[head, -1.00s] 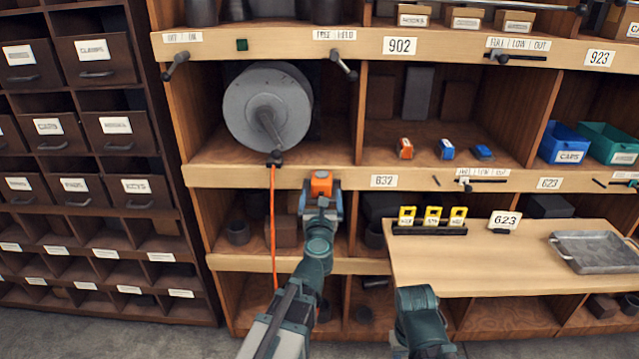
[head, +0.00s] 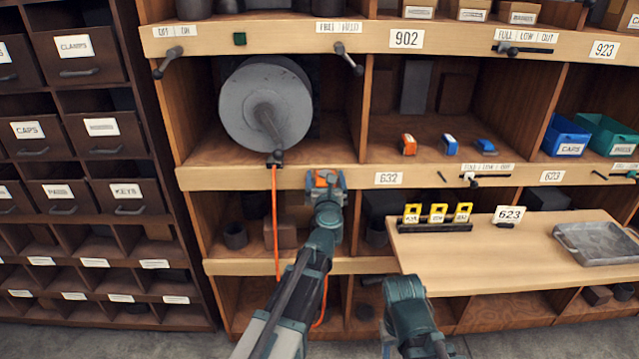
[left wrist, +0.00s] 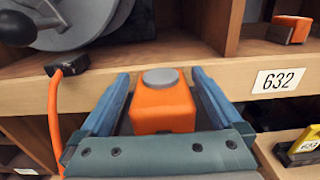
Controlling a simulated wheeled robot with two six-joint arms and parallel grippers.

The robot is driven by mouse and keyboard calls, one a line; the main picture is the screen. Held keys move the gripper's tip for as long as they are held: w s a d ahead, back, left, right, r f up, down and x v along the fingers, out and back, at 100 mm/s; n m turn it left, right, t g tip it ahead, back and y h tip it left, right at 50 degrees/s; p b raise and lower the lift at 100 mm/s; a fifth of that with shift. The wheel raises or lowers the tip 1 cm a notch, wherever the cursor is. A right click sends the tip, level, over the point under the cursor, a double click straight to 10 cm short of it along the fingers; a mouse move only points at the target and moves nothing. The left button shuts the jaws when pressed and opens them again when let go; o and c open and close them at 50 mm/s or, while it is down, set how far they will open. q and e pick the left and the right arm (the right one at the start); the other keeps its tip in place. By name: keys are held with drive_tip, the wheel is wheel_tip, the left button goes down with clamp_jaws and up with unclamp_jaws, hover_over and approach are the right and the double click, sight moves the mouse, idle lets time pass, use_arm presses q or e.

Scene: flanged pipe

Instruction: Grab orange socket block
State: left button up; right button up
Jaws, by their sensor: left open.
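The orange socket block (left wrist: 165,108) has a round grey disc on its top. In the left wrist view it sits between the two blue-grey fingers of my left gripper (left wrist: 160,95), at the front edge of the shelf. The fingers are open, one on each side of the block; I cannot tell whether either touches it. In the head view the block (head: 321,180) is partly hidden by my left gripper (head: 326,184), just left of the 632 label. My right arm shows at the bottom of the head view, but its gripper cannot be made out.
A grey reel (head: 265,105) stands in the compartment above, with an orange cable (head: 275,220) hanging below it, left of my gripper. A wooden worktop (head: 500,265) at right bears yellow tags (head: 438,212) and a metal tray (head: 600,243). Small orange and blue blocks lie on the shelf.

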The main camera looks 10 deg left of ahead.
use_arm(q)
drive_tip(key=shift+s+d+r, duration=0.1)
drive_tip(key=shift+d, duration=0.05)
use_arm(e)
drive_tip(key=shift+s+d, duration=0.1)
drive_tip(key=shift+d, duration=0.05)
use_arm(q)
clamp_jaws()
idle(0.3)
